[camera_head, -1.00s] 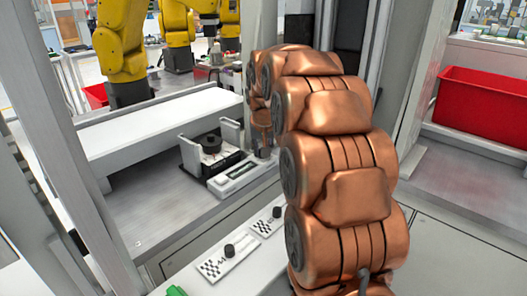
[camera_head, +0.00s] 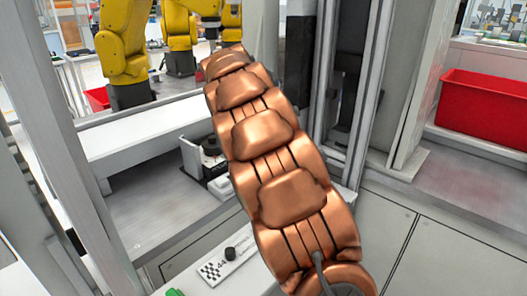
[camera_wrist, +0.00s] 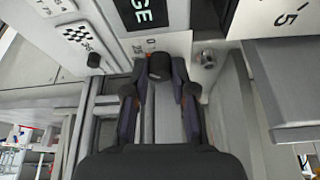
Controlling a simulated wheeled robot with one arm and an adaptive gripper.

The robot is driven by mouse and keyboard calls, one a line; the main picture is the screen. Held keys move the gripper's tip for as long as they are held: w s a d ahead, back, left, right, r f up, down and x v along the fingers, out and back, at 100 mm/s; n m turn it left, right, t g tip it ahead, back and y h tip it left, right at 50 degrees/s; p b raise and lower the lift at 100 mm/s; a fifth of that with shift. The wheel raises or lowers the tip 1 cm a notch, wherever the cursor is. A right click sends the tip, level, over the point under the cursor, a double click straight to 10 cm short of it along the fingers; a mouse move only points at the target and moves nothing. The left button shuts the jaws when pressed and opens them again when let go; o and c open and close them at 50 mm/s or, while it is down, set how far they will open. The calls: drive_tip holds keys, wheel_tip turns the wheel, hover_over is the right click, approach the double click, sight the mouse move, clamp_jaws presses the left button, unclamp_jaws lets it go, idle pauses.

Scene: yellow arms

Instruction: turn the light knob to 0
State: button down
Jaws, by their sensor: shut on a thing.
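In the wrist view, my gripper (camera_wrist: 160,72) has its two dark fingers on either side of a black knob (camera_wrist: 160,66) and is shut on it. The knob stands on a pale plate (camera_wrist: 178,45) with small marks beside it, a "0" seemingly among them. I cannot read a light label or tell the knob's exact setting. In the head view, my copper arm hides my gripper and this knob. Another black knob (camera_head: 230,253) sits on a white plate with a checker pattern (camera_head: 212,270); a similar knob (camera_wrist: 94,60) shows at the left of the wrist view.
A dark sign (camera_wrist: 150,14) with pale letters is at the top of the wrist view. A grey block (camera_wrist: 288,90) is close on the right. In the head view, a metal post (camera_head: 375,90) stands right of my arm, and a red bin (camera_head: 485,110) is farther right.

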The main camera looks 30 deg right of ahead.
drive_tip(key=m, duration=0.1)
drive_tip(key=m+g, duration=0.1)
drive_tip(key=m, duration=0.1)
drive_tip(key=shift+w+m, duration=0.25)
drive_tip(key=shift+m, duration=0.15)
drive_tip(key=shift+m+g+y, duration=0.5)
drive_tip(key=shift+m+g, duration=0.5)
drive_tip(key=shift+m, duration=1.1)
drive_tip(key=c, duration=0.9)
unclamp_jaws()
drive_tip(key=shift+c, duration=0.2)
